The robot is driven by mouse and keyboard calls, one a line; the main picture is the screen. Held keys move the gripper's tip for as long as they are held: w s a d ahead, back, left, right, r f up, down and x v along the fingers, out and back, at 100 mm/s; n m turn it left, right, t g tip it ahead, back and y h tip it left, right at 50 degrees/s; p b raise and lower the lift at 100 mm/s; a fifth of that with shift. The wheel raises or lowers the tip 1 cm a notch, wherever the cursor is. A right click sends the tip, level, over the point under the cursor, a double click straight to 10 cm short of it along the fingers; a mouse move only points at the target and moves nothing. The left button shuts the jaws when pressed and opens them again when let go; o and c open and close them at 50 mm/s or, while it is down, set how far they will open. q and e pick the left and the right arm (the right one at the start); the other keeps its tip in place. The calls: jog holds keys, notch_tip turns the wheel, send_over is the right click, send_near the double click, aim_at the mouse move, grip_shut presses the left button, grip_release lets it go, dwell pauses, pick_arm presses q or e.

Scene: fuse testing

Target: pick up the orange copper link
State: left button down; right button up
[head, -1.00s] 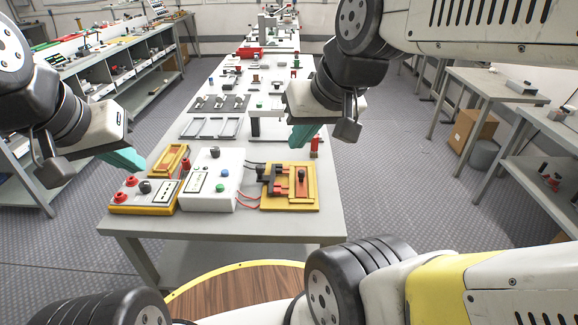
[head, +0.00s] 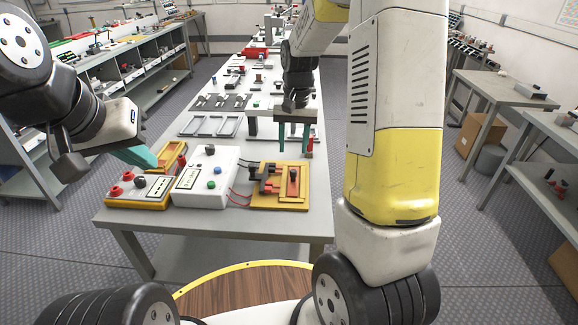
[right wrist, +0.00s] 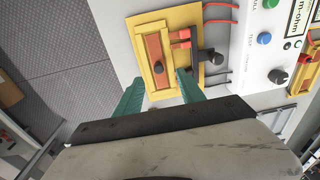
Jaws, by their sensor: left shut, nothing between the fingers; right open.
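The orange copper link (right wrist: 153,51) appears to be the flat orange bar inside a yellow frame on a yellow board (right wrist: 193,18). In the head view the link (head: 292,188) is on the right of the board near the table's front. A dark knob stands over part of it. My right gripper (head: 294,130) is open, its teal fingers pointing down behind the board. In the right wrist view the fingers (right wrist: 160,84) lie either side of the frame's near end, apparently above it; nothing is between them. My left gripper (head: 142,157) is shut and empty, left of the tester.
A white tester box (head: 205,180) with red wires stands left of the board, beside a yellow meter (head: 138,192) with red knobs. A red post (head: 310,148) stands close to my right fingers. Grey trays (head: 211,125) lie farther back.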

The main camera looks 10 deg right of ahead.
send_over(293, 170)
jog(key=shift+g, duration=0.3)
jog(key=f, duration=0.4)
jog(key=shift+s+d+f, duration=0.15)
jog(key=shift+s, duration=0.1)
notch_tip(293, 170, down, 8)
jog(key=shift+w+r, duration=0.15)
jog(key=shift+r, duration=0.1)
grip_shut()
